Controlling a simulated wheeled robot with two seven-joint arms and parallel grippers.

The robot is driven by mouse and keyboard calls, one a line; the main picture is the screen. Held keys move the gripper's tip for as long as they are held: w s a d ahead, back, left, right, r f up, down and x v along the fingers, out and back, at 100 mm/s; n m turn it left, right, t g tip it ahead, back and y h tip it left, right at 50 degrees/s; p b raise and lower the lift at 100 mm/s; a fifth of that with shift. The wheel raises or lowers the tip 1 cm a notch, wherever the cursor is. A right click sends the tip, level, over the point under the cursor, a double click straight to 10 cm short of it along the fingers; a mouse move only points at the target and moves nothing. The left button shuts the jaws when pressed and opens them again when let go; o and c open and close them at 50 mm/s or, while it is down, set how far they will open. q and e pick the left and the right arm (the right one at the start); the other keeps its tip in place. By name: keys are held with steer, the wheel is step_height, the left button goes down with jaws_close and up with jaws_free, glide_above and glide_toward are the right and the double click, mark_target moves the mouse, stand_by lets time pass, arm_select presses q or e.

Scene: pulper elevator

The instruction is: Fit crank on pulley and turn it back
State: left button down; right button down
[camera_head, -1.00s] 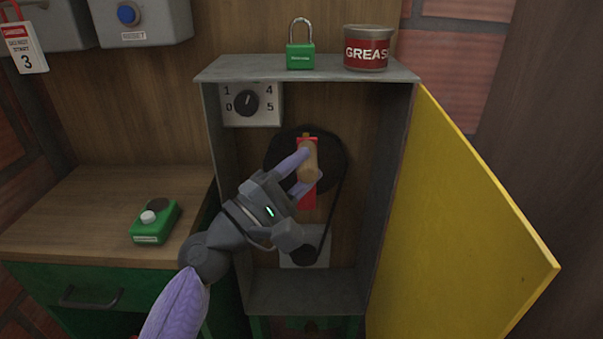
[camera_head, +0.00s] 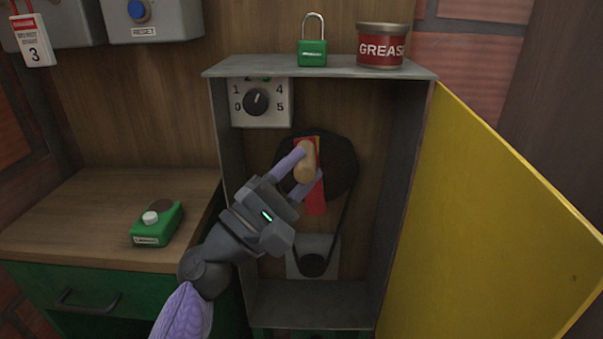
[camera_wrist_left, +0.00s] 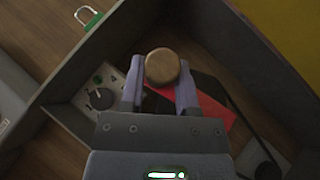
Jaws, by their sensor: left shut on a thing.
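The crank has a tan wooden handle (camera_head: 305,162) and a red arm (camera_head: 316,197). It lies in front of the large black pulley (camera_head: 343,167) inside the open grey cabinet. My left gripper (camera_head: 306,172) is shut on the wooden handle. In the left wrist view the round handle end (camera_wrist_left: 162,66) sits between the two fingers, with the red arm (camera_wrist_left: 212,108) behind it. The joint between crank and pulley is hidden. A belt runs down to a small black pulley (camera_head: 313,264). My right gripper is not in view.
The cabinet's yellow door (camera_head: 480,220) stands open at the right. A dial (camera_head: 256,102) is at the cabinet's upper left. A green padlock (camera_head: 312,53) and a grease tin (camera_head: 381,46) stand on top. A green control box (camera_head: 157,224) lies on the wooden counter (camera_head: 70,215).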

arm_select(q)
steer(key=n+t+b, duration=0.1)
steer(key=a+n+t+b, duration=0.1)
steer(key=b, duration=0.1)
steer(key=shift+a+f, duration=0.25)
stand_by(0.4)
